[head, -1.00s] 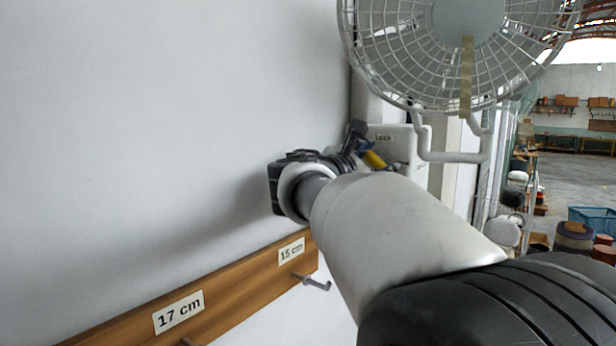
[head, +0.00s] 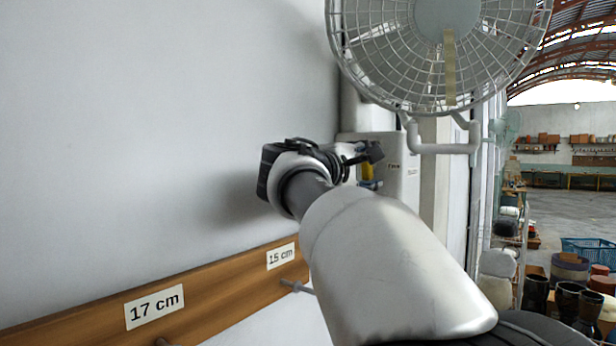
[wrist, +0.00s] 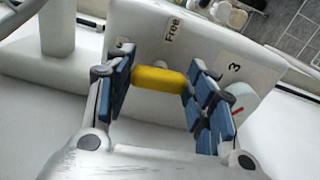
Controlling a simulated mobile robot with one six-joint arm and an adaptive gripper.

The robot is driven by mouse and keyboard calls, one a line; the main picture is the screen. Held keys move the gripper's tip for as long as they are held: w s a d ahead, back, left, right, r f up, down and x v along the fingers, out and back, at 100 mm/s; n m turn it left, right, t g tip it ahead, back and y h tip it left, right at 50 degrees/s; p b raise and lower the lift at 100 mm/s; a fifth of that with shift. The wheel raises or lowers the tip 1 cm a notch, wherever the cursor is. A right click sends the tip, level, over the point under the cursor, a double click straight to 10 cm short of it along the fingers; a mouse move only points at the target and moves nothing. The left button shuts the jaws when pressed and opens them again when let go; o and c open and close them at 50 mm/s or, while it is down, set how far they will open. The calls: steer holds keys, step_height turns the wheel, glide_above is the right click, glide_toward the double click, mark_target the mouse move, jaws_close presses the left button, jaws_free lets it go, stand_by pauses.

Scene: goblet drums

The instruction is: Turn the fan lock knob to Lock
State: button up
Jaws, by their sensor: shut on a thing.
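The yellow fan lock knob (wrist: 158,79) sits on the front of the white fan housing (wrist: 140,20). My gripper (wrist: 157,72) is shut on it, with a blue finger pad at each end of the yellow bar. A "Free" label (wrist: 173,28) is just above the knob in the wrist view; a Lock label cannot be made out. In the head view the knob (head: 367,172) is a small yellow upright patch at my gripper, partly hidden by it. The white wall fan (head: 445,50) is above.
A dial with a red pointer (wrist: 239,111) and a "3" label (wrist: 234,67) lie right of my gripper. The wall stands close on the left. A wooden rail (head: 220,290) with pegs runs below my arm. Shelves and drums stand at the far right.

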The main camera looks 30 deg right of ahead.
steer(key=shift+m+b, duration=0.3)
steer(key=shift+m, duration=0.3)
steer(key=o, duration=1.1)
steer(key=shift+c, duration=0.2)
steer(key=v, duration=1.2)
